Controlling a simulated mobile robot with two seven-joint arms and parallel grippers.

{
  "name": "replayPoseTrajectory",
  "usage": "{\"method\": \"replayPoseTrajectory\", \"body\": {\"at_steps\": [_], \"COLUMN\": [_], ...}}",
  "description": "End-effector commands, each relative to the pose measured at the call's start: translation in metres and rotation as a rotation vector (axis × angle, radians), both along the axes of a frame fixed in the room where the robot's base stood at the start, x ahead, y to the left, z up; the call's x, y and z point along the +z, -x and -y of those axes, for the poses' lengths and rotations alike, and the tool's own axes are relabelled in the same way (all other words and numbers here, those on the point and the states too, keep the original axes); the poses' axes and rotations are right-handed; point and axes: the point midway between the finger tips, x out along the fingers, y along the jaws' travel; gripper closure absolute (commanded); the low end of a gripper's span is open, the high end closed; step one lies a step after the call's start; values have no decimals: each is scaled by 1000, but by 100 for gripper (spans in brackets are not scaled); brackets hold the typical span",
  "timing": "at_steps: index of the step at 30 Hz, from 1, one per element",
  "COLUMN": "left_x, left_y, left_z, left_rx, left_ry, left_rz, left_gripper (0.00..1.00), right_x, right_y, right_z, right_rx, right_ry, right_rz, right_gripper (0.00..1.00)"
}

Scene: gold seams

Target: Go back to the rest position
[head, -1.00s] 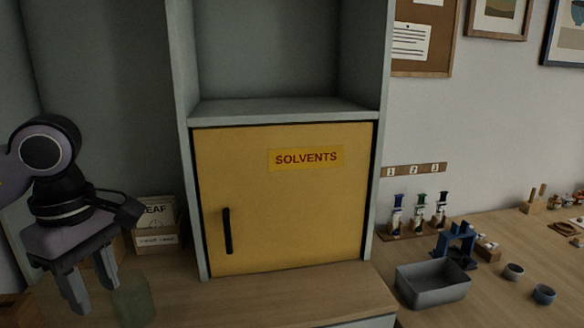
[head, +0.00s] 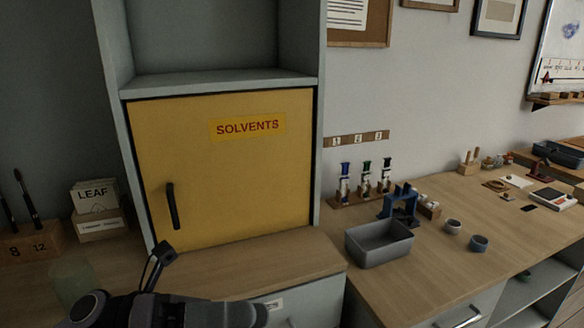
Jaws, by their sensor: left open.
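My left gripper (head: 205,313) is low at the bottom edge of the head view, in front of the cabinet base. Its arm lies across the lower left, with a thin black bracket standing up from it. The gripper is open; its fingers are mostly cut off by the frame edge, and I see nothing held. My right gripper is not in view.
The yellow SOLVENTS door (head: 225,185) is shut. A translucent greenish jar (head: 74,278) stands left, near my arm, by the LEAF box (head: 96,198). On the right bench are a grey bin (head: 379,243), a blue stand (head: 400,203) and small cups (head: 479,243).

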Motion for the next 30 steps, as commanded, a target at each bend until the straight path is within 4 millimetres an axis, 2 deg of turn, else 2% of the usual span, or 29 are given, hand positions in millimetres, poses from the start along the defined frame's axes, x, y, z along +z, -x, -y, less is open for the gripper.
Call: {"method": "replayPoseTrajectory", "body": {"at_steps": [1, 5, 8, 11, 14, 17, 18, 22, 25, 27, 30], "left_x": [-6, -24, -54, -98, -153, -217, -243, -316, -353, -370, -382], "left_y": [-8, -36, -56, -69, -71, -57, -47, -4, 29, 46, 60], "left_z": [0, -13, -30, -51, -75, -98, -106, -126, -134, -137, -140], "left_rx": [56, 211, 336, 465, 600, 741, 798, 966, 1061, 1105, 1143], "left_ry": [85, 282, 421, 552, 675, 793, 838, 963, 1028, 1057, 1082], "left_rz": [-130, -457, -721, -993, -1271, -1550, -1660, -1972, -2137, -2215, -2276], "left_gripper": [60, 60, 60, 60, 60, 60, 60, 60, 60, 60, 60], "right_x": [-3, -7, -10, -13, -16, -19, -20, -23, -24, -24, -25], "right_y": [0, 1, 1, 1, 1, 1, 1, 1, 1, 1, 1], "right_z": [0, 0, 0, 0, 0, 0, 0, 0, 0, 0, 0], "right_rx": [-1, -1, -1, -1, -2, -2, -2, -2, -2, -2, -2], "right_ry": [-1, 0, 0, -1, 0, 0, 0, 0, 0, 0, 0], "right_rz": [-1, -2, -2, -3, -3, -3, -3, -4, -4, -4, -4], "right_gripper": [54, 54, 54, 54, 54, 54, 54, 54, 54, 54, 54]}}
